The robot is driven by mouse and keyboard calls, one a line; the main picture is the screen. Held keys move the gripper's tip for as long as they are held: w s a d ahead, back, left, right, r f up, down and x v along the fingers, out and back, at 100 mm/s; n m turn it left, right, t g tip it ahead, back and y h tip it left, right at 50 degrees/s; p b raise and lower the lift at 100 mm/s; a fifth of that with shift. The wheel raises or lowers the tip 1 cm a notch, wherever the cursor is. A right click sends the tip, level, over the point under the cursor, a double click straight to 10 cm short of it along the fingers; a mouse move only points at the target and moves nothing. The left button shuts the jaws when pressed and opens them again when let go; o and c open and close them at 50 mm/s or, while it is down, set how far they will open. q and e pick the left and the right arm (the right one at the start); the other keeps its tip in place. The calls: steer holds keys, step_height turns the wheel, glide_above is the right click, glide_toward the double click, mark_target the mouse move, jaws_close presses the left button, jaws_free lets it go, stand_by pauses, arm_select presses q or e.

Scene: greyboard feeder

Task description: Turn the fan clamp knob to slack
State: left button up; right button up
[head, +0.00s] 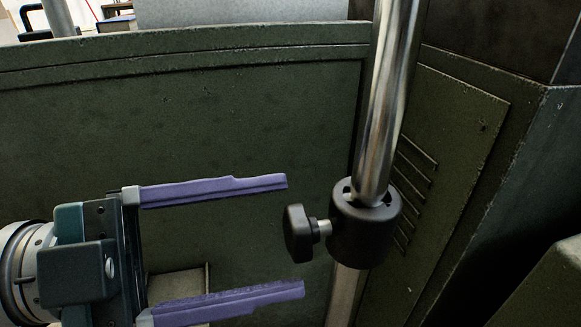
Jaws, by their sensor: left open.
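The fan clamp knob (297,233) is a black lobed knob on a short silver shaft. It sticks out to the left from a black clamp collar (366,226) around an upright shiny metal pole (396,90). My left gripper (295,235) comes in from the left with two long purple fingers, one above and one below the level of the knob. The fingers are wide apart and the knob is near their tips. I see no contact with the knob. The marking or turn position of the knob cannot be read. My right gripper is not in view.
A dark green metal cabinet wall (220,120) stands behind the pole. A louvred panel (455,130) is at the right, beside a dark green block (550,290) in the lower right corner. The space around the knob's left side is free.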

arm_select(q)
steer(key=v, duration=0.8)
steer(key=shift+a, duration=0.35)
steer(key=shift+s+r, duration=0.1)
